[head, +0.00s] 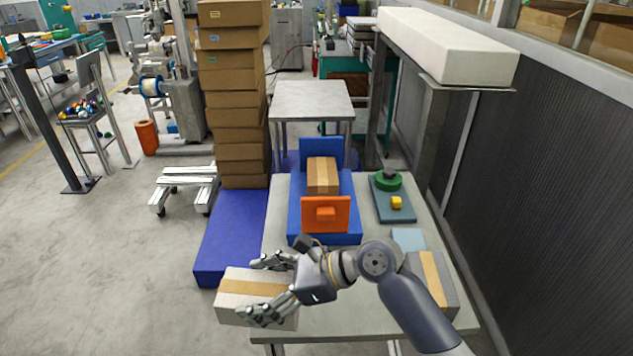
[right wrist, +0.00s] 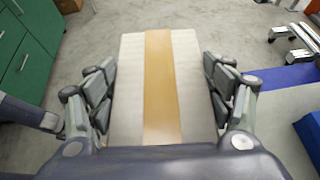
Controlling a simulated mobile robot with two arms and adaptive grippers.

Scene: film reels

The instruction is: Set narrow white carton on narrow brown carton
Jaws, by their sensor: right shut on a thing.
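The narrow white carton (head: 232,283) has a tan tape strip along its top. My right gripper (head: 262,290) is shut on it, with fingers on two opposite sides, and holds it by the table's front left corner. The carton (right wrist: 187,80) also fills the middle of the right wrist view, between the fingers (right wrist: 160,92). The narrow brown carton (head: 322,172) sits in a blue holder (head: 347,213), behind an orange front block (head: 325,214), beyond and right of my gripper. Its top looks clear. My left gripper is not in view.
The grey table (head: 335,318) carries a green round piece and a yellow block on a teal plate (head: 396,214) at right. Another taped carton (head: 435,285) is partly behind my right arm. A tall stack of brown boxes (head: 232,75) stands back left.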

